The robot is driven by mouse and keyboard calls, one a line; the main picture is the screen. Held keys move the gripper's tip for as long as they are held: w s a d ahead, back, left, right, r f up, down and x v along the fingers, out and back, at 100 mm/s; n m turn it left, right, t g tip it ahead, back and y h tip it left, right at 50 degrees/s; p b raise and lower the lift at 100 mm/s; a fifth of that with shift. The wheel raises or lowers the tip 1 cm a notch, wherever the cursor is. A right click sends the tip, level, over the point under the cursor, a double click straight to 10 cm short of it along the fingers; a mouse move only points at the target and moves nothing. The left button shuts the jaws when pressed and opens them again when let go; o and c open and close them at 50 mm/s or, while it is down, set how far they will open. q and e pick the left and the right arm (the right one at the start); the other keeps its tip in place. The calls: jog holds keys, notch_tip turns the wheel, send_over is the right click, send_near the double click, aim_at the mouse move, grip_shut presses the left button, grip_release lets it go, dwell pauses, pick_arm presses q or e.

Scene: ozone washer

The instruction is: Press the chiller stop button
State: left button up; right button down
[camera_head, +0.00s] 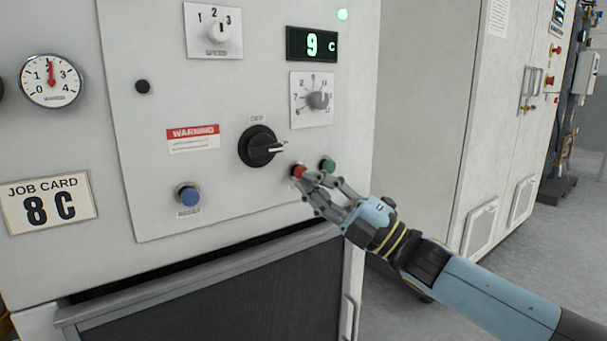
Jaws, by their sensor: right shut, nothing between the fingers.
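The red button (299,171) sits low on the right of the white control panel, below and right of the black rotary switch marked OFF (258,147). A green button (327,165) is just right of it. My right gripper (304,182) is shut and empty, with its fingertips at the red button and covering its lower edge. I cannot tell whether the fingertips touch it. The label under the red button is partly hidden and too small to read. The display (312,44) shows 9 C in green. My left gripper is not in view.
A blue button (188,194), a grey dial (317,100), a speed knob (216,33) and a gauge (50,80) are also on the machine front. A job card (49,202) reads 8 C. A grey cabinet (440,100) stands at right, with open floor before it.

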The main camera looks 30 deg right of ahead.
jog(key=shift+w, duration=0.1)
dwell(0.4)
jog(key=shift+w, duration=0.35)
jog(key=shift+w+b, duration=0.4)
jog(key=shift+b, duration=0.05)
dwell(0.5)
jog(key=shift+s, duration=0.15)
dwell(0.3)
jog(key=shift+s+p, duration=0.45)
jog(key=shift+s, duration=0.25)
jog(key=shift+s+d+p, duration=0.2)
jog(key=shift+s+p, duration=1.1)
jog(key=shift+s, duration=1.2)
